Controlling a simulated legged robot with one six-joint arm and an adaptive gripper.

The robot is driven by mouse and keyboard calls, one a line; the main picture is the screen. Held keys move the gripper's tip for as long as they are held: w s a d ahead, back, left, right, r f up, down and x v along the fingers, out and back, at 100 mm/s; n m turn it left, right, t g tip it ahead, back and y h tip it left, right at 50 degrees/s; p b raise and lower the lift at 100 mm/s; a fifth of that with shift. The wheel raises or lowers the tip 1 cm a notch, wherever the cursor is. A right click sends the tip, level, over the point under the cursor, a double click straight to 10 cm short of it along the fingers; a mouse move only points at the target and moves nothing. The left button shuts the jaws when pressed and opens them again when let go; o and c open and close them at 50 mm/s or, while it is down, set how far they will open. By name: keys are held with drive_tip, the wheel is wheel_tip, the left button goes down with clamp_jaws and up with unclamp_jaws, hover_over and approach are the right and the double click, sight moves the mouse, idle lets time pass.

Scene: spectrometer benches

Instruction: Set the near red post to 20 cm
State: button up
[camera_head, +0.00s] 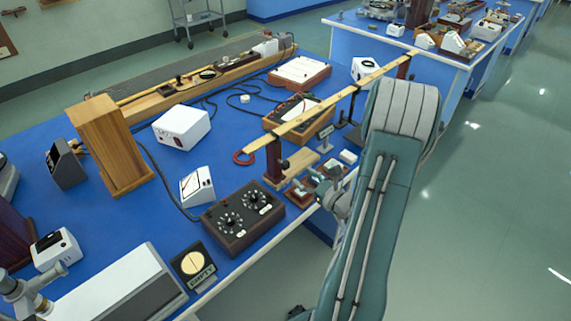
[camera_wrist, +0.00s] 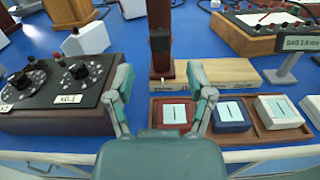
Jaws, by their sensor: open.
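The near red post (camera_head: 273,160) stands upright on a wooden base (camera_head: 291,170), under the near end of a long yellow beam (camera_head: 330,105). In the wrist view the dark red post (camera_wrist: 160,20) is ahead at top centre, with a black clamp (camera_wrist: 160,43) low on it and its wooden base (camera_wrist: 225,72) behind my fingers. My gripper (camera_wrist: 159,75) is open and empty, with its fingers to either side of the post's foot in the picture; the remaining distance is unclear. The post's top is out of the wrist view. No height scale is readable.
A brown tray (camera_wrist: 256,135) holds red, blue and white blocks just in front of the base. A dial box (camera_wrist: 62,93) stands close at the left. A sign reading SAG 1.8 mm (camera_wrist: 298,43) stands right. The far post (camera_head: 404,68) holds the beam's other end.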

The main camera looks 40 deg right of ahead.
sight(288, 165)
drive_tip(key=w, duration=0.7)
drive_tip(key=shift+w+a, duration=0.25)
drive_tip(key=shift+w, duration=0.05)
clamp_jaws()
